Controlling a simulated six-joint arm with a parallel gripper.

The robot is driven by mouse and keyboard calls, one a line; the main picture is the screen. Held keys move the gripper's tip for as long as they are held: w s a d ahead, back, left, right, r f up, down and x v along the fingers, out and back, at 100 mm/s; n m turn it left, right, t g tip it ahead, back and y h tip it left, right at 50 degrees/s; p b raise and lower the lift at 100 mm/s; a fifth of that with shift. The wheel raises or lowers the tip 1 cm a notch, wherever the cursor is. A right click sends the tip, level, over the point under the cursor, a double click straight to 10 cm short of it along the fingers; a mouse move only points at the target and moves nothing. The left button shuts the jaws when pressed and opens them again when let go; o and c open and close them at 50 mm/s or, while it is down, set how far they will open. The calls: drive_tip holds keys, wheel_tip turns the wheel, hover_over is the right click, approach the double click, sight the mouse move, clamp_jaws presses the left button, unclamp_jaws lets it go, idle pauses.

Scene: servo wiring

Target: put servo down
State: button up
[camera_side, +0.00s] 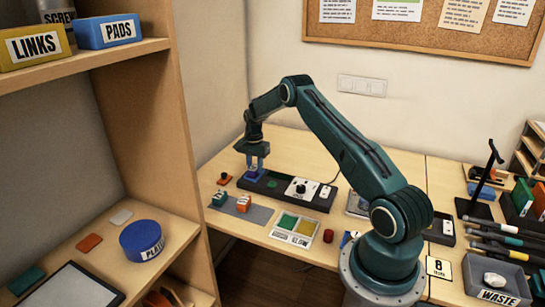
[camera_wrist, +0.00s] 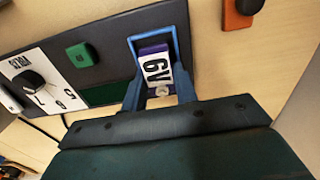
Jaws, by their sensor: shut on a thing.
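In the wrist view a purple servo (camera_wrist: 154,48) with a white label, seemingly reading "6V", stands between the blue fingers of my gripper (camera_wrist: 158,84). The gripper is shut on it. A blue frame (camera_wrist: 135,41) surrounds the servo at the end of the dark test panel (camera_wrist: 108,30). In the side view my gripper (camera_side: 257,163) points down over the left end of the panel (camera_side: 317,202). The servo is small and mostly hidden there. I cannot tell whether its underside touches the panel.
The panel carries a white dial (camera_side: 300,188) and a green button (camera_wrist: 81,56). An orange block with a black knob (camera_side: 224,180) lies to its left. Teal (camera_side: 219,198) and orange (camera_side: 243,203) servos sit on a grey mat. A green-and-yellow tray (camera_side: 294,229) is in front.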

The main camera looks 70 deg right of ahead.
sight(255, 166)
drive_tip(key=o, duration=1)
wheel_tip(255, 166, up, 12)
drive_tip(key=shift+r, duration=0.15)
idle(0.6)
